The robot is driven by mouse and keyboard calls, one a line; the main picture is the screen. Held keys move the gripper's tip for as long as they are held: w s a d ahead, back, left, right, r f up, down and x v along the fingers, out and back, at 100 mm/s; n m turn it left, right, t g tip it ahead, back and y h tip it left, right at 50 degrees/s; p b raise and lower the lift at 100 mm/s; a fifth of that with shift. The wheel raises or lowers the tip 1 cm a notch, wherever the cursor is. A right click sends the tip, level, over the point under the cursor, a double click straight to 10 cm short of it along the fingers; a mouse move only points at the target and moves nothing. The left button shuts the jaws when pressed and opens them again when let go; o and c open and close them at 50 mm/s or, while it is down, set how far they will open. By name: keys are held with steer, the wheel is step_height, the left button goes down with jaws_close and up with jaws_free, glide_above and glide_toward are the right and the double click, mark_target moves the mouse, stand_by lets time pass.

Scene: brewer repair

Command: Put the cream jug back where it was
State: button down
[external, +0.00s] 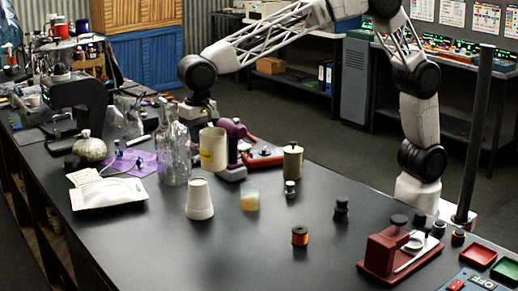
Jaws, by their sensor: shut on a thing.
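The cream jug (211,150) is a pale cream cylinder with a yellowish mark on its side, near the middle of the table. It looks upright, behind the upturned white cup. My gripper (203,121) points down at the jug's upper rim and is shut on it. The fingertips are small and partly hidden by the jug and glass bottles. I cannot tell whether the jug's base touches the table.
Clear glass bottles (174,150) stand close on the left, a purple device (233,150) close on the right. A white cup (199,200), a small glass (249,198) and a cream canister (292,162) stand nearby. The front middle of the table (240,250) is clear.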

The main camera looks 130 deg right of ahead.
steer(key=w+a, duration=0.4)
steer(key=a, duration=0.6)
steer(key=w+a, duration=0.5)
steer(key=a, duration=0.4)
steer(key=shift+m, duration=0.4)
steer(key=shift+s+a+f, duration=0.1)
steer(key=shift+a+f, duration=0.05)
steer(key=shift+f, duration=2.4)
steer(key=shift+f, duration=2.5)
steer(key=shift+f, duration=2.5)
steer(key=shift+f, duration=0.1)
